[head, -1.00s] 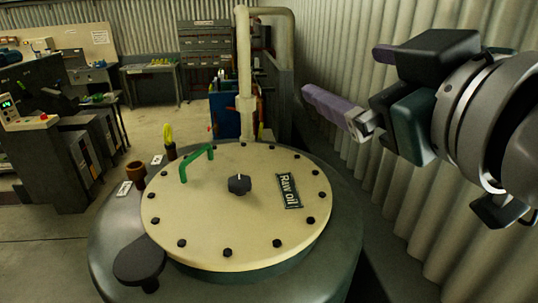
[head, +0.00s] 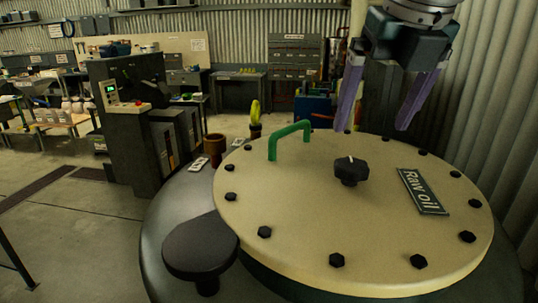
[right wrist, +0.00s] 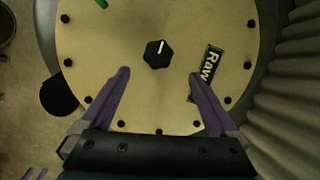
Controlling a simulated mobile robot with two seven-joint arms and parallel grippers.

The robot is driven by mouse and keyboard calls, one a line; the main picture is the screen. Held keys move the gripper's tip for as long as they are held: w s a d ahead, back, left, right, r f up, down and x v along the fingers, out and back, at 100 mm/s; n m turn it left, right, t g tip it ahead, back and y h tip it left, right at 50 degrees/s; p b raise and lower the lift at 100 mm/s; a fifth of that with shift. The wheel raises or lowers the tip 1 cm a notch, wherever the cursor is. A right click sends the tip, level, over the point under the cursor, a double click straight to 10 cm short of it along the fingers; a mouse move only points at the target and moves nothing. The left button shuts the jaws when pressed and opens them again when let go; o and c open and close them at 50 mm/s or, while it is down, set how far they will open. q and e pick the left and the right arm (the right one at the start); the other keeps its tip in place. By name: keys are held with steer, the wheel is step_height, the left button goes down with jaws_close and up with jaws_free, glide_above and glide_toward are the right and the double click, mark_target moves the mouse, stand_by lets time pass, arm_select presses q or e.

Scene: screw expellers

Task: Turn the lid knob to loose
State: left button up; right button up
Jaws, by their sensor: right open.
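The black lid knob (head: 350,170) sits near the middle of the round cream lid (head: 300,225), with a white mark on its top. In the right wrist view the knob (right wrist: 157,54) lies ahead of my fingertips, between their lines, its white mark pointing up the picture. My right gripper (head: 375,128) is open and empty, with purple fingers pointing down above the far part of the lid. It also shows open in the right wrist view (right wrist: 162,75). It is apart from the knob.
A green handle (head: 290,138) rises from the lid, left of the knob. A "Raw oil" plate (head: 422,192) lies on the lid to the right. Bolts ring the rim. A dark round pad (head: 198,245) stands at the lid's front left. A corrugated wall (head: 495,110) is close on the right.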

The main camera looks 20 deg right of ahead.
mark_target(353, 165)
steer(key=p+x, duration=0.3)
steer(key=x, duration=0.5)
steer(key=shift+a+f+p, duration=0.1)
steer(key=shift+a+p, duration=0.1)
steer(key=shift+p, duration=0.1)
steer(key=shift+w+f, duration=0.15)
steer(key=shift+f, duration=0.35)
steer(key=c, duration=1.3)
steer(key=shift+c, duration=0.3)
